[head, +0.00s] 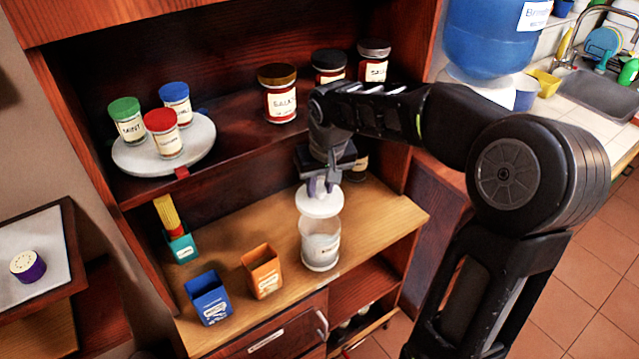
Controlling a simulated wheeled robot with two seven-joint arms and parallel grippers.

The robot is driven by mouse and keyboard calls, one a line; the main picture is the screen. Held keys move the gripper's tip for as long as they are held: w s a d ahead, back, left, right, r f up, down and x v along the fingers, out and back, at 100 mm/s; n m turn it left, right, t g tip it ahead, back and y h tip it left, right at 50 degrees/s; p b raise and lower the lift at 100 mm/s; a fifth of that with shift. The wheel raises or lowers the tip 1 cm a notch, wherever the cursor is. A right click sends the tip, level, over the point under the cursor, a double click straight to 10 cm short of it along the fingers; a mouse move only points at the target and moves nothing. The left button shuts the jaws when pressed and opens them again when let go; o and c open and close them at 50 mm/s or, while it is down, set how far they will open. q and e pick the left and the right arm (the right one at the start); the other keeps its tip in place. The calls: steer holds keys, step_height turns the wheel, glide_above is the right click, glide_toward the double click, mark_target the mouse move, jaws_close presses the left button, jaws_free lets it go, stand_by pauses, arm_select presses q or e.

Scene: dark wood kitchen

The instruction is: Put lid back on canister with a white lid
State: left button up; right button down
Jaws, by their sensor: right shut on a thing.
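The clear canister (320,247) stands upright on the wooden counter and has pale contents low inside and a small label. The white lid (319,204) is at the canister's mouth, roughly level and over it. I cannot tell whether it is fully seated or slightly above the rim. My right gripper (319,186) reaches down from above and is shut on the top of the white lid, probably its knob, which the fingers partly hide. My left gripper is not in view.
An orange box (262,273) and a blue box (208,298) stand left of the canister. A teal holder (182,248) is farther left. The shelf above bears several jars and a round white turntable (200,146). Counter right of the canister is clear.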

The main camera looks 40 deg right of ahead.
mark_target(322, 201)
steer(key=shift+f+b, duration=2.25)
steer(key=shift+f, duration=0.9)
steer(key=shift+s+f+b, duration=0.1)
steer(key=shift+f+b, duration=0.05)
steer(key=shift+b, duration=0.4)
stand_by(0.5)
steer(key=c, duration=1.1)
jaws_free()
steer(key=shift+o, duration=0.8)
steer(key=o, duration=0.4)
steer(key=shift+c, duration=0.2)
steer(key=shift+r+p, duration=2.45)
steer(key=shift+r, duration=1.1)
